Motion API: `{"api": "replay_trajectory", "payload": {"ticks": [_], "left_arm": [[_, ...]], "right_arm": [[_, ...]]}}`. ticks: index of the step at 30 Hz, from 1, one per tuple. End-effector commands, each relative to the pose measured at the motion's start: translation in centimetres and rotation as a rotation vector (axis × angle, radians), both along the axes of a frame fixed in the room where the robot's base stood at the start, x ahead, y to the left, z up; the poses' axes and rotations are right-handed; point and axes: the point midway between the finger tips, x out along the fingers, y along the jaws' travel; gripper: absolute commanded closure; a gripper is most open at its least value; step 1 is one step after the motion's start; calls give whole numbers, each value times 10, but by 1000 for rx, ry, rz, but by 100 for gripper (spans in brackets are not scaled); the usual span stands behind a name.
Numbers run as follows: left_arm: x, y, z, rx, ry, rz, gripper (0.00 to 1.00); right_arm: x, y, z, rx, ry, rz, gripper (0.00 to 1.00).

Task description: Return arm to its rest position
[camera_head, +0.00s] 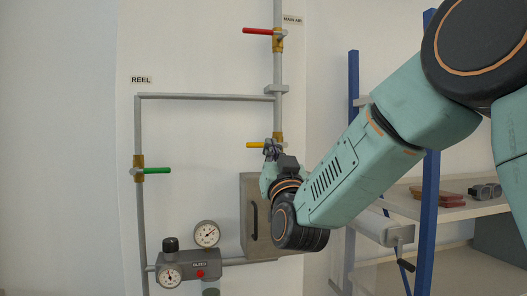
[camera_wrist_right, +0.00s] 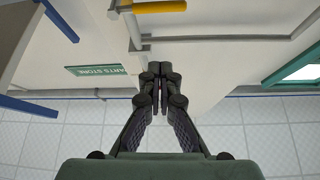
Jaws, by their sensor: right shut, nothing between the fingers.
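My right arm (camera_head: 345,175) reaches in from the right in the head view, extended toward the piping on the wall. My right gripper (camera_head: 272,149) is in front of the pipe, close to the yellow valve handle (camera_head: 256,145). In the right wrist view the fingers of my right gripper (camera_wrist_right: 160,75) are together and hold nothing. The yellow handle also shows at the top of that view (camera_wrist_right: 160,7), apart from the fingertips. My left gripper is not in view.
A red handle (camera_head: 257,31) is above and a green handle (camera_head: 157,170) is at left. A grey box (camera_head: 247,215) stands behind my right wrist. Gauges (camera_head: 206,234) sit lower left. A blue-post shelf (camera_head: 352,130) with red items (camera_head: 437,196) is at right.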

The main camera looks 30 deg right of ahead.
Motion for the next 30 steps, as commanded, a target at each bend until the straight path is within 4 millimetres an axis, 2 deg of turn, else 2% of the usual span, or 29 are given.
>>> {"api": "replay_trajectory", "payload": {"ticks": [8,11,14,15,16,20,24,26,30], "left_arm": [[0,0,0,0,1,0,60],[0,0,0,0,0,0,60],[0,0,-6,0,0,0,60],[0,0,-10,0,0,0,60],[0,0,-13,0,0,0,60],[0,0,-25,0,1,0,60],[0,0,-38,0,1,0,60],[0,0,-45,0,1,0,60],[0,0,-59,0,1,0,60]], "right_arm": [[-1,1,-4,13,17,11,100],[7,9,-34,47,128,58,100],[11,23,-95,76,298,111,100],[11,28,-123,84,363,125,100],[11,31,-143,90,407,135,100],[3,43,-230,110,596,166,100],[-16,54,-319,133,788,190,100],[-28,58,-357,141,871,198,100],[-63,67,-442,161,1060,213,100]]}}
